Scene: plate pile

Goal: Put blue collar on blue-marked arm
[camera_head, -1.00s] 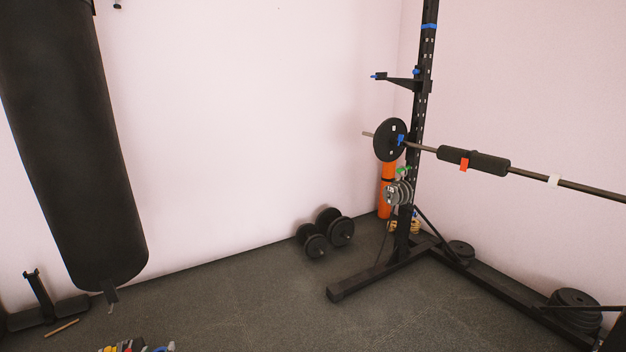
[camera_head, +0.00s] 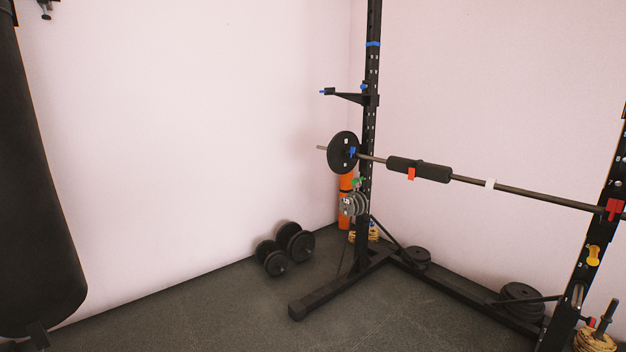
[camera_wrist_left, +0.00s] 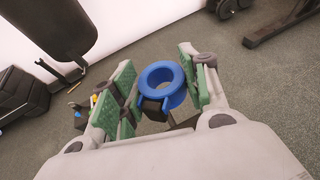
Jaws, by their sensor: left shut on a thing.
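The blue collar (camera_wrist_left: 177,94) is a thick blue ring with a black part at its lower left, seen in the left wrist view. My left gripper (camera_wrist_left: 160,70) is shut on it, between its green-padded fingers. In the head view, a black arm (camera_head: 350,97) with a blue tip sticks out to the left from the far rack upright (camera_head: 368,120). The upright has a blue band above the arm. Neither gripper shows in the head view, so the collar's distance from the arm cannot be told.
Below the arm, a barbell (camera_head: 540,195) with a black plate (camera_head: 342,152) crosses the rack. Dumbbells (camera_head: 285,250) sit on the floor by the wall. A punching bag (camera_head: 35,200) hangs at left. The near upright (camera_head: 600,230) stands at right. Open floor lies in front.

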